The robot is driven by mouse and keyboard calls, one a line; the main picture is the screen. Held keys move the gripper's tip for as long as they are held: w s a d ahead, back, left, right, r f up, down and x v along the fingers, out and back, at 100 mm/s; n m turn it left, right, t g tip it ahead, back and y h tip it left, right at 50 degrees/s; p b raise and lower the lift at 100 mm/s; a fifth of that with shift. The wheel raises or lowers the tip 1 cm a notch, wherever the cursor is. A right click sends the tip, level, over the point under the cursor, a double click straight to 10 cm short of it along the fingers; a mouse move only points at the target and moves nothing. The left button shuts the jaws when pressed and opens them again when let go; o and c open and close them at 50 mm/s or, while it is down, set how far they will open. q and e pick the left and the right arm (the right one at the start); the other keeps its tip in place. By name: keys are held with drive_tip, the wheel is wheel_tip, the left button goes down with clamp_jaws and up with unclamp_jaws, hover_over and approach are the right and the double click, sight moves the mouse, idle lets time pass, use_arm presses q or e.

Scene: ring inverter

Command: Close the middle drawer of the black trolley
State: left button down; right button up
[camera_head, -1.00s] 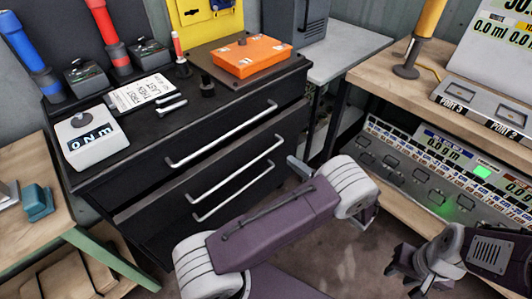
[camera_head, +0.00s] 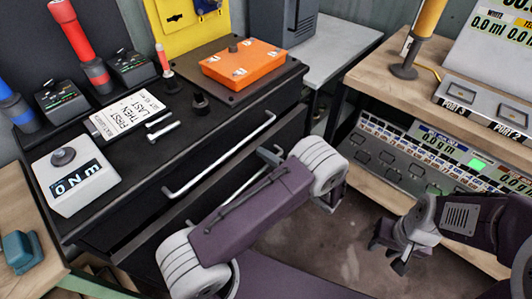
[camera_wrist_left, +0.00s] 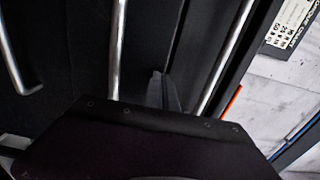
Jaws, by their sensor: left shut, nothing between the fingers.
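The black trolley (camera_head: 105,222) stands at the left in the head view, its drawer fronts carrying long silver handles. The middle drawer (camera_head: 150,238) appears to stick out slightly below the top drawer; my left arm hides much of its front. My left gripper (camera_head: 269,155) is shut and empty, close to the front near the drawer's far end. In the left wrist view, its dark fingertips (camera_wrist_left: 163,90) lie between the middle handle (camera_wrist_left: 118,50) and the top handle (camera_wrist_left: 228,55). Contact cannot be told. My right gripper (camera_head: 388,250) appears open and empty, over the floor at the right.
On the trolley top are an orange case (camera_head: 242,64), a torque meter (camera_head: 75,180), a card (camera_head: 127,112) and bolts. A wooden bench (camera_head: 365,78) with readout panels stands right. A wooden table (camera_head: 20,258) is at the near left. Floor is clear between them.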

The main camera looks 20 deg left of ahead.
sight(255, 146)
use_arm(q)
drive_tip(key=x, duration=0.4)
drive_tip(key=shift+a, duration=0.2)
drive_tip(key=shift+r, duration=0.2)
drive_tip(key=shift+d, duration=0.1)
